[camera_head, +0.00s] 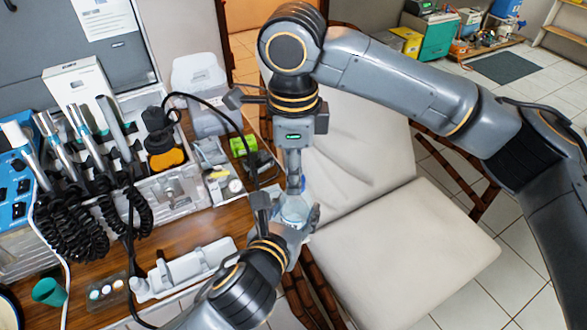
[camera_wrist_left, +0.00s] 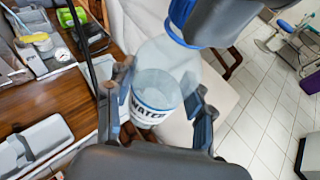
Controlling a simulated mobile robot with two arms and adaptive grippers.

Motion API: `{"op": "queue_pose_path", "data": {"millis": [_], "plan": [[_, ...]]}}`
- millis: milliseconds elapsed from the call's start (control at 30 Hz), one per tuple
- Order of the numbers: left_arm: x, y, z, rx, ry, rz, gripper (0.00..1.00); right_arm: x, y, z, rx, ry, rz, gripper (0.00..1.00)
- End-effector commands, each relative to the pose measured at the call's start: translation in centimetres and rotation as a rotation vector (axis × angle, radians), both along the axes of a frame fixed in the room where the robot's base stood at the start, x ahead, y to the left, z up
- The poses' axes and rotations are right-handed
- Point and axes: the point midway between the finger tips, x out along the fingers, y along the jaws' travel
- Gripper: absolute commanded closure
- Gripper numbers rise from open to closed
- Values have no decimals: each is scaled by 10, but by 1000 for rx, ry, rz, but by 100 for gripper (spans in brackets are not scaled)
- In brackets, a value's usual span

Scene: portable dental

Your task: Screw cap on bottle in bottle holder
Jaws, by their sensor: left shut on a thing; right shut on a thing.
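A clear water bottle (camera_head: 293,212) is held upright or slightly tilted above the gap between the table and the chair. My left gripper (camera_head: 289,209) is shut around its body from below; the bottle and its WATER label (camera_wrist_left: 148,112) also show in the left wrist view. My right gripper (camera_head: 294,186) points down over the bottle's top and is shut on the blue cap (camera_wrist_left: 178,37), whose edge shows at the neck. The right fingers hide most of the cap, so how it sits on the neck cannot be told. A long pale grey holder (camera_head: 185,268) lies on the table.
The wooden table (camera_head: 190,232) carries a dental unit with several handpieces (camera_head: 75,125), coiled hoses, a green box (camera_head: 243,146) and a teal cup (camera_head: 48,291). A black cable runs close to my left gripper. The cream dental chair (camera_head: 400,250) is right of the bottle.

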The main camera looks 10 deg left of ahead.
Motion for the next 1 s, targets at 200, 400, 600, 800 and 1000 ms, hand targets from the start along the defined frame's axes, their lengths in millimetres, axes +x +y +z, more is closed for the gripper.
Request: {"op": "queue_pose_path", "data": {"millis": [200,400,600,800,1000], "plan": [[0,-1,0,-1,0,-2,100,0,0,0,1,-2,1,49],[0,0,0,-1,-1,-1,100,0,0,0,1,-1,2,49],[0,0,1,-1,-1,-1,100,1,0,11,0,-2,2,49],[0,0,1,-1,-2,-1,100,0,1,38,1,-3,3,49],[0,0,1,-1,-2,-1,100,0,0,46,0,0,3,49]]}}
